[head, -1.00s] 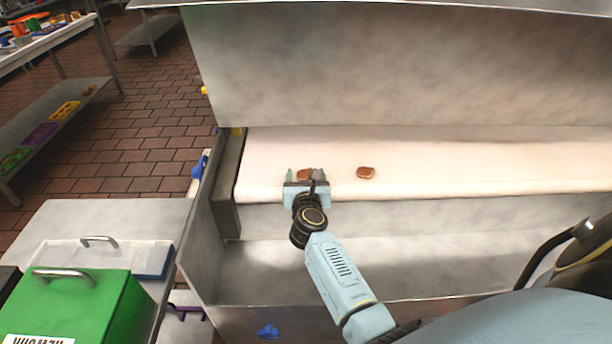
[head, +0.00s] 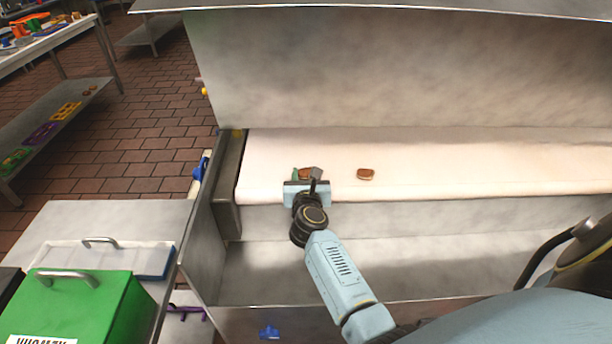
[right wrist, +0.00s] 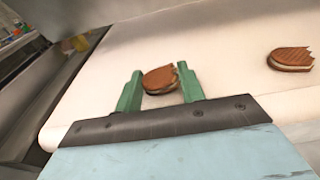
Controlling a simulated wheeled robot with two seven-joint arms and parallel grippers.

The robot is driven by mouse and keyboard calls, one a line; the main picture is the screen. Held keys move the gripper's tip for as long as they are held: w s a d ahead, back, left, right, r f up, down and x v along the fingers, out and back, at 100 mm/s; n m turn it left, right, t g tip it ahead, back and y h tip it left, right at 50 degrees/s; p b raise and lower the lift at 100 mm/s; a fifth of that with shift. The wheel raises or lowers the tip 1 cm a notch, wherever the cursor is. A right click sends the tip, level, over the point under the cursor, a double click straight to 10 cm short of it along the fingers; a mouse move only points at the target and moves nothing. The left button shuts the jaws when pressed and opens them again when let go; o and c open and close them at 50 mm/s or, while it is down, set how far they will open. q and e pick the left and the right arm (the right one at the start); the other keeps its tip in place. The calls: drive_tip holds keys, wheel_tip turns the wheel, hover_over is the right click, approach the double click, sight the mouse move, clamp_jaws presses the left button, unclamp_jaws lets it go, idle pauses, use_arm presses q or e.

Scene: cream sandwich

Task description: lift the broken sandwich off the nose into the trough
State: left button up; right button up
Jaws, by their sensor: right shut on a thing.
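My right gripper (head: 306,178) is at the front part of the white belt (head: 450,175), near its left end. In the right wrist view its green fingers (right wrist: 160,88) stand on either side of a brown sandwich (right wrist: 160,79) with a pale filling and a jagged right edge, and are shut on it. In the head view the fingers partly hide this sandwich (head: 305,172). The belt's rounded front edge, the nose (head: 450,196), lies just in front. Below it runs a long metal trough (head: 400,262), its visible part empty. My left gripper is not in view.
A second brown sandwich (head: 365,174), also jagged on one side (right wrist: 291,58), lies on the belt to the right. A tall metal panel (head: 400,70) rises behind the belt. A metal side wall (head: 203,235) closes the left end. A green box (head: 85,305) stands further left.

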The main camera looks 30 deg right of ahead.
sight(306, 176)
wheel_tip(306, 176, up, 9)
drive_tip(key=p, duration=0.5)
